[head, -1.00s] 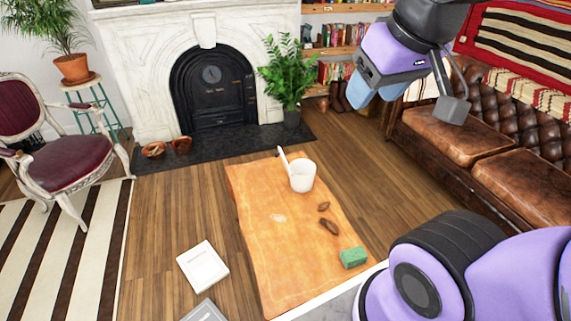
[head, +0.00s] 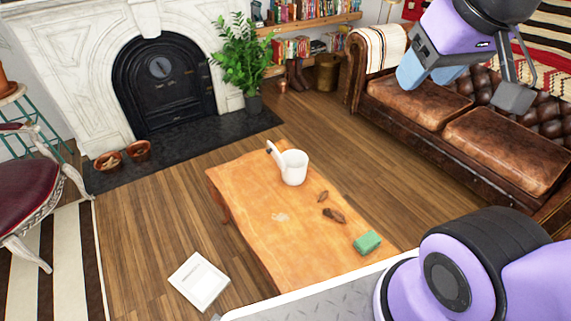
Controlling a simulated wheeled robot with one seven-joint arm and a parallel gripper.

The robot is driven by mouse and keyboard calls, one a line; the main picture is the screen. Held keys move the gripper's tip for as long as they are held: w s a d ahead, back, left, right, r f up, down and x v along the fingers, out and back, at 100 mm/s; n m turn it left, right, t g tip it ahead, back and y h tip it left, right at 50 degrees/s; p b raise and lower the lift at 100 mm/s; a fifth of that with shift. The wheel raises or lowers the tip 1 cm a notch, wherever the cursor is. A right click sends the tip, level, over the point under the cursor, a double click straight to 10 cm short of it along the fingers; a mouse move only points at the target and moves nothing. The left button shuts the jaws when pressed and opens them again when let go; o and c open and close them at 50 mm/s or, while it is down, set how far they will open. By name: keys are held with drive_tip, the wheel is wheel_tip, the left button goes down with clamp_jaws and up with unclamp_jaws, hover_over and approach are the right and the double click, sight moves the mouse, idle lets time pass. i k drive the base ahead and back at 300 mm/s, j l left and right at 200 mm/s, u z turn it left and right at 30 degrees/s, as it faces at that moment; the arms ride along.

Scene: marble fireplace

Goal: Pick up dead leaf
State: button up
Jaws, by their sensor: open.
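Two small brown, leaf-like pieces lie on the orange-brown wooden table (head: 245,190). The smaller leaf (head: 322,196) is nearer the white bucket, and the larger, darker leaf (head: 335,215) is nearer the green sponge. I cannot tell from their small size which one is the dead leaf. My gripper (head: 462,82) is open and empty at the upper right of the head view, raised in the air in front of the leather sofa, well apart from the leaves.
A green sponge (head: 367,242) lies near the table's right end. A leather sofa (head: 450,130) is at right. A white book (head: 199,281) lies on the floor at left.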

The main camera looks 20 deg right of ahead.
sight(322, 195)
drive_tip(key=k+l, duration=0.1)
drive_tip(key=l, duration=0.2)
drive_tip(key=l+u, duration=0.2)
drive_tip(key=l, duration=0.5)
drive_tip(key=l+u, duration=0.15)
drive_tip(key=l, duration=0.55)
drive_tip(key=i+l+u, duration=0.1)
drive_tip(key=i+l, duration=0.15)
drive_tip(key=l, duration=0.2)
drive_tip(key=u, duration=0.05)
